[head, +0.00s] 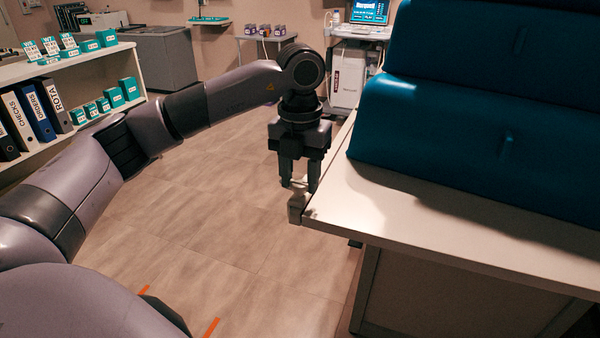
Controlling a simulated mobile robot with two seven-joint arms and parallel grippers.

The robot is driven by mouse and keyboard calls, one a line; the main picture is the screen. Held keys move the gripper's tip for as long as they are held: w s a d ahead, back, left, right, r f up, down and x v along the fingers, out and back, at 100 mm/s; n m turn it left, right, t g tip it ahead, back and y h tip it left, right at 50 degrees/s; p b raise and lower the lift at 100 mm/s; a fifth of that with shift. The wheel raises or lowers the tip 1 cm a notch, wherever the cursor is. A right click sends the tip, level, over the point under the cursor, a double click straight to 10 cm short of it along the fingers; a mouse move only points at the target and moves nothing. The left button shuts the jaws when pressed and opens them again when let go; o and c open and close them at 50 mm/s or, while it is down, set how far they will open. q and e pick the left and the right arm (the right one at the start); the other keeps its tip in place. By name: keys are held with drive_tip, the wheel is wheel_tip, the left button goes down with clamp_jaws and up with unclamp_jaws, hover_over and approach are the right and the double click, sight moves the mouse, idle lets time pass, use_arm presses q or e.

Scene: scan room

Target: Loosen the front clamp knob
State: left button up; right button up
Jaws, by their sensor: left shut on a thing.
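A small grey clamp (295,213) sits at the near left corner of the white table (400,205). My left gripper (299,184) points straight down just above this clamp. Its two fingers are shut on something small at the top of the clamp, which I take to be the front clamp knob. The knob is mostly hidden between the fingers, so its shape and turn cannot be told. My right gripper is not in view.
Large dark teal padded blocks (440,135) stand on the table, right of my left gripper. A shelf (75,62) with binders and boxes is at the left. A cart with a monitor (369,12) stands behind. The floor (215,215) left of the table is clear.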

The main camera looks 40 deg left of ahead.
sight(300, 181)
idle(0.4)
use_arm(q)
drive_tip(key=o, duration=1.1)
drive_tip(key=shift+c, duration=0.2)
drive_tip(key=shift+r, duration=0.1)
wheel_tip(300, 181, up, 6)
drive_tip(key=shift+p, duration=0.3)
drive_tip(key=shift+r, duration=0.5)
